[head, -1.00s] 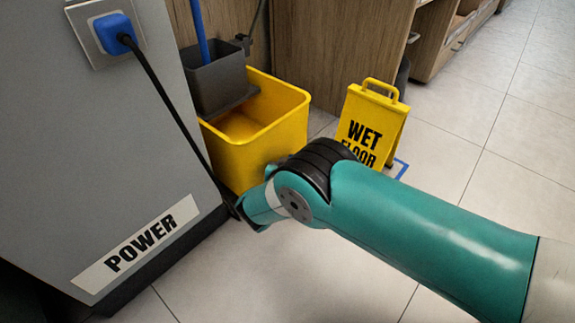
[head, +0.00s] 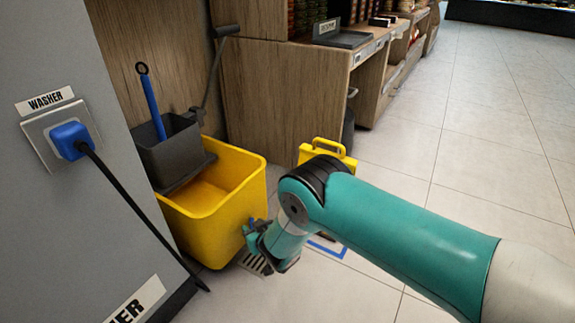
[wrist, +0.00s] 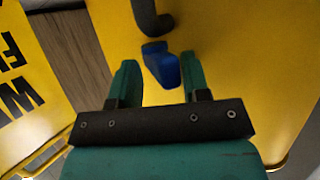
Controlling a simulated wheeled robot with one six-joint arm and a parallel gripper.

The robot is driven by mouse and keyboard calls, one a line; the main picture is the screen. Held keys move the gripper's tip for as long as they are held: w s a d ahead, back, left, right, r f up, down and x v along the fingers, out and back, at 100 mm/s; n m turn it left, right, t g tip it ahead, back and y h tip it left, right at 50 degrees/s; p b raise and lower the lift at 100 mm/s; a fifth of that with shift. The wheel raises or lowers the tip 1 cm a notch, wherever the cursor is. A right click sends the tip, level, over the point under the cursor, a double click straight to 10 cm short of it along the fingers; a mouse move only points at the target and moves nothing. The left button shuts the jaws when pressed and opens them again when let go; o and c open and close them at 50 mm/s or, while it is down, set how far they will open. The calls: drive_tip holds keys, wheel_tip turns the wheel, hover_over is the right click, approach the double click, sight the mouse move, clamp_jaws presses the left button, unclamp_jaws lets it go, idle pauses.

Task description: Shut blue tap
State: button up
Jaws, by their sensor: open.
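The blue tap (wrist: 161,66) shows in the wrist view against the yellow mop bucket (wrist: 230,40), below a dark curved spout (wrist: 149,18). My gripper (wrist: 159,74) is open, with one teal finger on each side of the tap. Whether the fingers touch it I cannot tell. In the head view my gripper (head: 256,236) is beside the lower right of the yellow bucket (head: 200,225). A small blue bit of the tap (head: 251,223) shows by the fingers; the rest is hidden.
A yellow wet floor sign (head: 327,152) stands behind my arm and also shows in the wrist view (wrist: 25,90). A floor drain (head: 256,265) lies below my gripper. A grey cabinet (head: 60,220) with a blue plug (head: 71,141) and black cable is at left. The right floor is open.

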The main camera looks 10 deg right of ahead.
drive_tip(key=s+d+r+n+g+y+p, duration=0.25)
drive_tip(key=s+d+p, duration=0.2)
drive_tip(key=d, duration=0.25)
drive_tip(key=s+d+r+n+g+y+p, duration=0.2)
drive_tip(key=s+d+r+n+p, duration=0.15)
drive_tip(key=s+d, duration=0.2)
drive_tip(key=a+r+g+p, duration=0.1)
drive_tip(key=r+p, duration=0.2)
drive_tip(key=r, duration=0.8)
drive_tip(key=w+a+r+g+y+p, duration=0.1)
drive_tip(key=a+r+g+p, duration=0.1)
drive_tip(key=r, duration=0.9)
drive_tip(key=shift+r+n+p, duration=0.25)
drive_tip(key=shift+n+p, duration=0.15)
drive_tip(key=shift+w+a, duration=0.1)
drive_tip(key=s+d+f+m+t+h+b, duration=0.1)
drive_tip(key=s+f+m+t+h+b, duration=0.2)
drive_tip(key=f, duration=0.8)
drive_tip(key=s+f+m+t+b, duration=0.1)
drive_tip(key=f+t+b, duration=0.3)
drive_tip(key=f, duration=0.7)
drive_tip(key=f+b+x, duration=0.1)
drive_tip(key=b+x, duration=1)
drive_tip(key=x, duration=0.6)
drive_tip(key=shift+g, duration=0.45)
